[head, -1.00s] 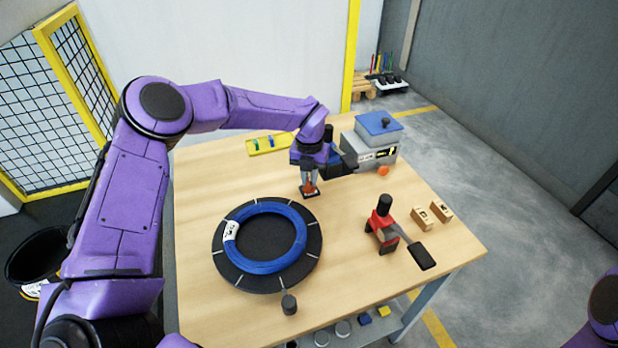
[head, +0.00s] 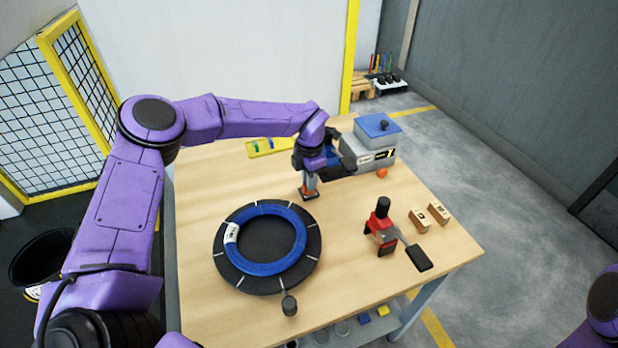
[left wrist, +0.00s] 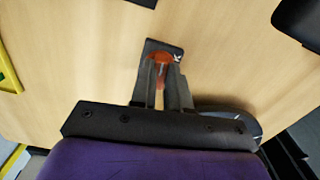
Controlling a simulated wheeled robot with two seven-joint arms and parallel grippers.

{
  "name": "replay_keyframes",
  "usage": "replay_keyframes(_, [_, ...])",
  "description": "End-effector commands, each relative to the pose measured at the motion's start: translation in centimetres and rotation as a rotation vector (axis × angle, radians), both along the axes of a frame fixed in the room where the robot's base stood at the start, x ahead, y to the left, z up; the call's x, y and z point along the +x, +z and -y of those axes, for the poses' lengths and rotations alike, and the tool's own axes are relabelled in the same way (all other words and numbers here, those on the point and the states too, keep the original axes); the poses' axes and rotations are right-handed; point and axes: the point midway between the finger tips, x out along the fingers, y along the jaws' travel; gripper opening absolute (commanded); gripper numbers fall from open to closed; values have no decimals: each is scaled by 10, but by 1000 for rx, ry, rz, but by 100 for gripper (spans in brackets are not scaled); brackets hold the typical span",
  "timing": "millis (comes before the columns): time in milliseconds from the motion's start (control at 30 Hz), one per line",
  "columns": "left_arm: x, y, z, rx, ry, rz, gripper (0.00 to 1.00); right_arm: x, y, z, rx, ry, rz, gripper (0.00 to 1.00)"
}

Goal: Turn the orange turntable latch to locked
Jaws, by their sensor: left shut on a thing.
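The orange latch (left wrist: 161,68) stands on a small dark base plate (left wrist: 152,45) on the table, beyond the turntable's rim in the head view. My left gripper (head: 308,189) points down at it and is shut on the latch's orange handle, which shows between the fingers in the left wrist view. The fingers hide part of the latch, and I cannot read its position from the marks. The black turntable (head: 228,268) carries a blue coil (head: 262,267) with a white label. My right gripper is out of view.
A grey machine with a blue top (head: 376,128) and a yellow tray (head: 260,149) are at the back.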

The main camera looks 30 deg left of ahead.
Motion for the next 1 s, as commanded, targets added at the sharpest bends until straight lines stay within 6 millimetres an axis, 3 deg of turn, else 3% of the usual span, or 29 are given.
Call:
replay_keyframes(300, [-3, -4, 1, 0, -121, -10, 0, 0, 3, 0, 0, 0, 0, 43])
replay_keyframes(833, [-4, -5, 2, -1, -147, -12, 0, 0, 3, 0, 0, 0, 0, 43])
replay_keyframes(867, [-4, -5, 2, -1, -147, -12, 19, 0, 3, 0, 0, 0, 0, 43])
replay_keyframes(933, [-3, -5, 2, -1, -146, -11, 42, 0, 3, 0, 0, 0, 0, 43])
replay_keyframes(1000, [-3, -4, 2, 0, -146, -9, 42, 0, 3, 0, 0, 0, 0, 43])
